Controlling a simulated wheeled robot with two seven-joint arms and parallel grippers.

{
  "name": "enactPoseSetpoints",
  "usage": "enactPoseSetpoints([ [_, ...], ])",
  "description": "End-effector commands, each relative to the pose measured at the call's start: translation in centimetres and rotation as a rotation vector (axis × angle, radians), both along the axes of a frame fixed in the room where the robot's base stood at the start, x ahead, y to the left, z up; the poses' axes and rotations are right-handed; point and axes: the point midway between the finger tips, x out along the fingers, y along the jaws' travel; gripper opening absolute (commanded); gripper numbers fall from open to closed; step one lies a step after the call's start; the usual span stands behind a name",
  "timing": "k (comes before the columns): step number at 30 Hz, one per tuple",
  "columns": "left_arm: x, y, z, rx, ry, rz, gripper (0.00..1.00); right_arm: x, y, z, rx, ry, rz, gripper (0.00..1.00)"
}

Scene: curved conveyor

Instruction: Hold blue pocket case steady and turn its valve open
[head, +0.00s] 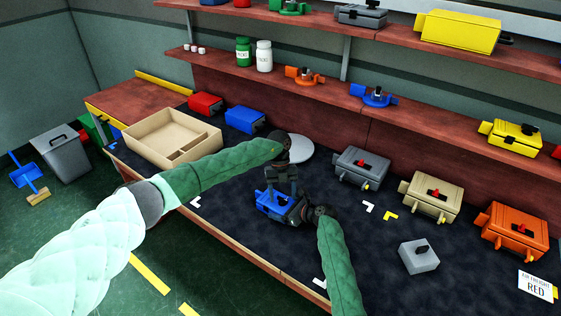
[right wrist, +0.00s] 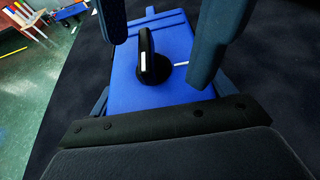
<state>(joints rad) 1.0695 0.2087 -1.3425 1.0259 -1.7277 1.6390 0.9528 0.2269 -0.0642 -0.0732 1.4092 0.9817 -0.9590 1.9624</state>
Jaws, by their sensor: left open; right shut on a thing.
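The blue pocket case (head: 268,204) lies on the dark bench mat, partly covered by my grippers in the head view. It fills the middle of the right wrist view (right wrist: 125,85). My right gripper (head: 292,212) is shut on the case from the right, with a dark finger at each side. The black valve handle (right wrist: 152,62) stands up on top, with a white mark on its side and a white line beside it on the case. My left gripper (head: 281,190) is above the case, open, its fingers apart on either side of the handle. Contact cannot be told.
A beige tray (head: 140,151) and a round grey disc (head: 297,149) lie to the left and behind. Grey (head: 361,168), tan (head: 432,197) and orange (head: 515,232) cases stand to the right, with a light grey block (head: 418,257) in front.

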Motion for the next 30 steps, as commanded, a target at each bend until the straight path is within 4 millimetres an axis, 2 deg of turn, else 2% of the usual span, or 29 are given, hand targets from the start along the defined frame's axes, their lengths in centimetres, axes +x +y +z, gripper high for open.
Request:
enactPoseSetpoints([
  [25,-0.5,0.8,-0.1,0.000,0.002,0.766,0.64,0.0,-0.1,0.0,-0.001,0.000,-0.002,0.45],
  [30,0.2,1.5,2.2,-0.001,-0.001,0.777,0.64,0.0,-0.1,0.0,-0.001,0.000,-0.002,0.45],
])
